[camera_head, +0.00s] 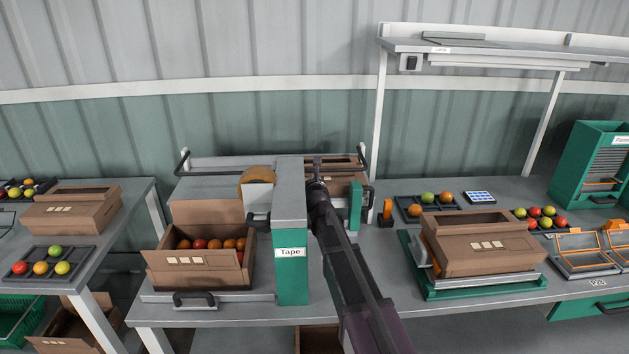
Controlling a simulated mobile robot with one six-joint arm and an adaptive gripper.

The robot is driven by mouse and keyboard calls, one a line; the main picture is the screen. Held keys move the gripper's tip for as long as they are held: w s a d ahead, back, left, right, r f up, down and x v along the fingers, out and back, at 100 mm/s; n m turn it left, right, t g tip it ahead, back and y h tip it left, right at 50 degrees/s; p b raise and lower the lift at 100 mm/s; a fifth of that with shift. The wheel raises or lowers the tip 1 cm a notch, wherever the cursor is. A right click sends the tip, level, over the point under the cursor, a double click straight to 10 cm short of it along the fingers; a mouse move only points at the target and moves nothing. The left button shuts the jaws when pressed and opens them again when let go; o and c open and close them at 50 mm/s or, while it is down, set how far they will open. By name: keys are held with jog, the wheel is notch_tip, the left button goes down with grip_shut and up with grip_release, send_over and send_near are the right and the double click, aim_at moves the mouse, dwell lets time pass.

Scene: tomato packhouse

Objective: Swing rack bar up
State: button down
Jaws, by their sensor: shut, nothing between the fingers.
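A pale rail with dark upright ends (225,161) runs along the back of the taping station. It may be the rack bar, but I cannot tell for sure. Dark brackets stand at its left and right ends, and its middle is hidden by the tape machine and my arm. The green and grey tape machine (291,262), labelled "Tape", stands in front of it. My gripper (316,167) is shut and empty, just right of the machine's top and in front of a cardboard box (347,186). I cannot tell whether it touches anything.
An open box of tomatoes (190,270) sits left of the tape machine. A tall shelf frame (378,125) rises at the back right.

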jog(key=shift+r, duration=0.1)
jog(key=shift+r+p, duration=1.15)
jog(key=shift+p, duration=0.15)
jog(key=shift+s, duration=0.15)
